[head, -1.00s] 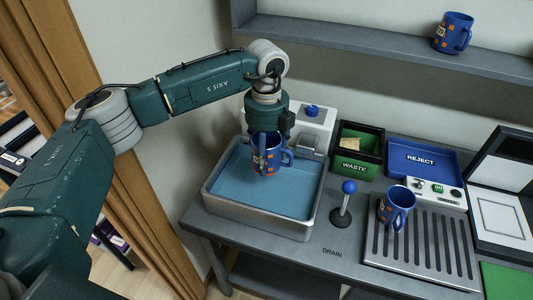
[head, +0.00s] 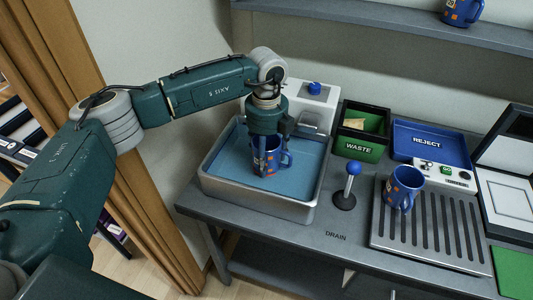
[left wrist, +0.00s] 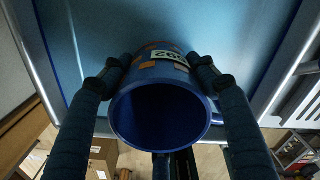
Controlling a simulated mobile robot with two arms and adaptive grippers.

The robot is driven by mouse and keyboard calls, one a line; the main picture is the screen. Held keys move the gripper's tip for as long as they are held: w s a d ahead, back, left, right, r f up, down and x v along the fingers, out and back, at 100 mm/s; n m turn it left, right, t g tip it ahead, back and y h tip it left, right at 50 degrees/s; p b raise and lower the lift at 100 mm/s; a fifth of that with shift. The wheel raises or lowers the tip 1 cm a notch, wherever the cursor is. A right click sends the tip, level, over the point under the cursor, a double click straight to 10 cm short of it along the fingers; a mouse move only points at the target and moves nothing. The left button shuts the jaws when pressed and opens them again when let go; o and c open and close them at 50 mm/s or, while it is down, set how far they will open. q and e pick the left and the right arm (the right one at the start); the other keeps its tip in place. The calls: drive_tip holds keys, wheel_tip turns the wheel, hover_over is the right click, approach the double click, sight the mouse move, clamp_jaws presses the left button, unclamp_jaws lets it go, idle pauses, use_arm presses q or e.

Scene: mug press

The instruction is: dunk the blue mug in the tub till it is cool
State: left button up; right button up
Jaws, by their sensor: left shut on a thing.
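The blue mug (head: 268,160) with orange squares is upright at the tub, its handle to the right. My left gripper (head: 266,140) points down and is shut on it. In the left wrist view my fingers (left wrist: 158,70) clasp the mug (left wrist: 160,108) from both sides, and its dark open mouth and a number label show. The grey-rimmed tub (head: 213,183) holds blue water (head: 238,165). The mug's lower part is at the water; how deep it sits I cannot tell. My right gripper is out of view.
A second blue mug (head: 404,187) stands on the slatted drain tray (head: 430,235), and another (head: 462,12) on the shelf. A blue-knobbed lever (head: 353,175) stands right of the tub. Behind are the green WASTE bin (head: 358,150) and blue REJECT tray (head: 425,140).

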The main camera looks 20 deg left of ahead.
sight(267, 178)
use_arm(q)
drive_tip(key=shift+f+b, duration=1.6)
drive_tip(key=shift+f, duration=1.05)
drive_tip(key=shift+f, duration=0.3)
drive_tip(key=shift+r, duration=0.15)
drive_tip(key=shift+r+p, duration=1.2)
drive_tip(key=shift+r, duration=0.9)
drive_tip(key=shift+r+p, duration=1.85)
drive_tip(key=shift+r, duration=1.75)
